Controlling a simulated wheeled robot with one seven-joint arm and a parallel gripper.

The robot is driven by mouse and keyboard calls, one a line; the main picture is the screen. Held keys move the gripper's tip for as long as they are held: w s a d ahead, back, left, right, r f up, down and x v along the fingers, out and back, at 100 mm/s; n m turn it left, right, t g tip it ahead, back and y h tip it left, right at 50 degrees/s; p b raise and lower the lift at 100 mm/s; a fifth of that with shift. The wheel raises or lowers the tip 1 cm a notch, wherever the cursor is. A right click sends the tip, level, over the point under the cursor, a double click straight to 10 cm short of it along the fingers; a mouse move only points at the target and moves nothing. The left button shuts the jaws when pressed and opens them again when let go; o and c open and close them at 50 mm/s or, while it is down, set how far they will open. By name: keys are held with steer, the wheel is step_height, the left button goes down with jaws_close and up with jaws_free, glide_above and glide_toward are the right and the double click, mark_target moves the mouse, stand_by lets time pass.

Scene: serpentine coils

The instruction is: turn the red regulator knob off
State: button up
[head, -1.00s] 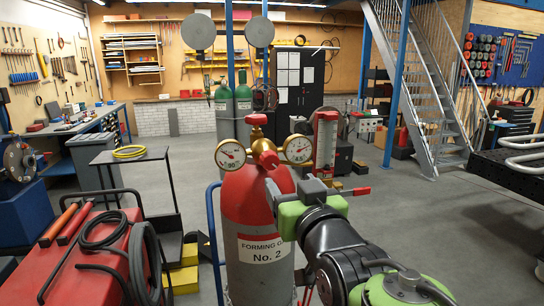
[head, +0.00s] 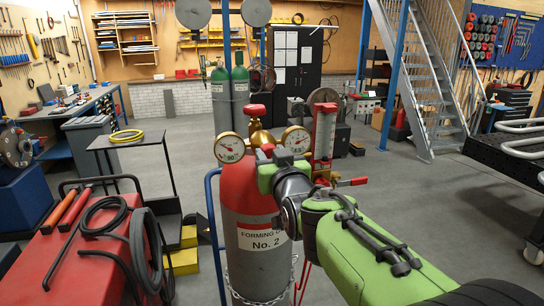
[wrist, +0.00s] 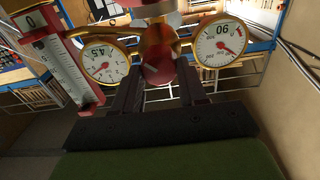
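The red regulator knob (wrist: 158,62) faces the wrist camera between two round gauges, with a pale mark on its face. In the head view it is mostly hidden by my gripper (head: 268,168). My gripper's two dark fingers (wrist: 158,80) stand on either side of the knob, spread apart. I cannot tell whether either finger touches it. The brass regulator (head: 258,133) sits on the red-topped cylinder (head: 245,190) labelled "Forming", No. 2. The left gauge (head: 229,148) and right gauge (head: 296,139) are visible. A second red knob (head: 256,111) sits on top of the brass valve.
A flowmeter (head: 324,140) with a red frame stands close right of the regulator, with a red lever (head: 350,182) below it. A red cart top (head: 75,250) with black hoses is at left. Open floor lies behind and to the right.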

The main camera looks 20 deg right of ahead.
steer(key=c, duration=0.5)
